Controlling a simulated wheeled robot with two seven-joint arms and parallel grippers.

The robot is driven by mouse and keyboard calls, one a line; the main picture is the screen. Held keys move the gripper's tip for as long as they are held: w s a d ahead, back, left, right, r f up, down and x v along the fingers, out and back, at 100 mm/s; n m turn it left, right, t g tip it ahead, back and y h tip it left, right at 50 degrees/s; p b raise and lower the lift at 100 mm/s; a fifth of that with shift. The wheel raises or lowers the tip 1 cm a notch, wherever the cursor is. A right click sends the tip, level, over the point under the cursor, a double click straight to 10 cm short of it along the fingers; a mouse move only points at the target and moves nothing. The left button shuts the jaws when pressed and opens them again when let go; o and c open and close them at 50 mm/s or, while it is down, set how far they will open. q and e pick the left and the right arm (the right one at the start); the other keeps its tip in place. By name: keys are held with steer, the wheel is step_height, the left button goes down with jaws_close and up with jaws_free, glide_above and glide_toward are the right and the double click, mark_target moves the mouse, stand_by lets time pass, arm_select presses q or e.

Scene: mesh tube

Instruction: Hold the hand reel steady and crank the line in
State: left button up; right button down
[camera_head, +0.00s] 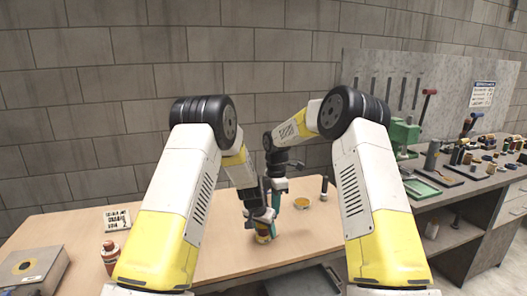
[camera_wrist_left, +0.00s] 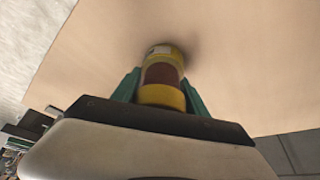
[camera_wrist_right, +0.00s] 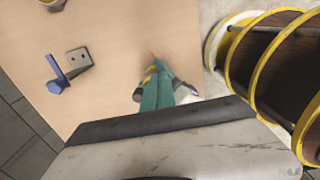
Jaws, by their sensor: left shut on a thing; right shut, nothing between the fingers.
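A small yellow reel with a dark red-brown middle (camera_head: 264,236) is low over the wooden table in the head view. My left gripper (camera_head: 262,218) is shut on it. The left wrist view shows the reel (camera_wrist_left: 161,75) between the teal fingers (camera_wrist_left: 160,92). My right gripper (camera_head: 277,190) is just behind and above it, fingers pointing down. In the right wrist view its teal fingers (camera_wrist_right: 157,88) are shut with nothing between them. A bit of yellow shows beside their tips. I cannot make out the crank handle or the line.
A yellow tin (camera_head: 302,203) and a dark upright cylinder (camera_head: 324,187) stand to the right on the table (camera_head: 215,262). The right wrist view shows a blue tool (camera_wrist_right: 57,78) and large yellow rings (camera_wrist_right: 262,60).

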step_height(320, 180, up, 6)
steer(key=shift+d, duration=0.3)
stand_by(0.4)
steer(key=w+a+f, duration=0.1)
steer(key=w+f, duration=0.3)
steer(key=f, duration=0.2)
stand_by(0.8)
